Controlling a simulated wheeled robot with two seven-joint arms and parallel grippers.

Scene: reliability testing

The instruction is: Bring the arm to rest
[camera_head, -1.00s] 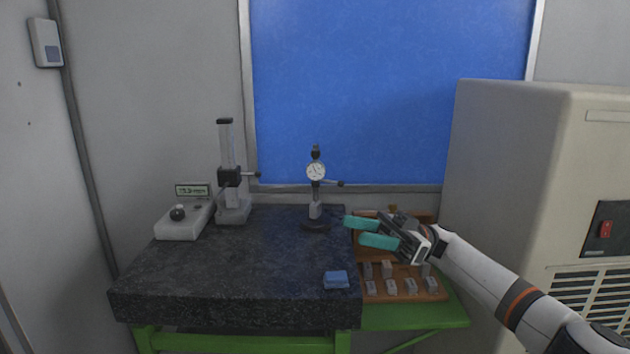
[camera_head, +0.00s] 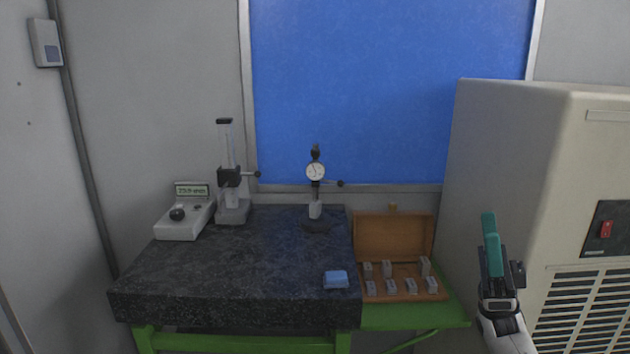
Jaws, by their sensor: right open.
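My right gripper (camera_head: 491,243) is at the lower right, in front of the beige cabinet and to the right of the table. Its green fingers point upward and line up one behind the other from this angle. No object shows between them. The gripper is open and clear of the table. Most of my right arm is below the picture's edge. My left gripper is not in view.
A dark granite plate (camera_head: 230,262) carries a dial gauge stand (camera_head: 316,185), a height stand (camera_head: 230,185), a digital readout device (camera_head: 184,219) and a blue block (camera_head: 335,280). An open wooden case (camera_head: 394,238) with several metal blocks lies beside it. A beige cabinet (camera_head: 500,140) stands right.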

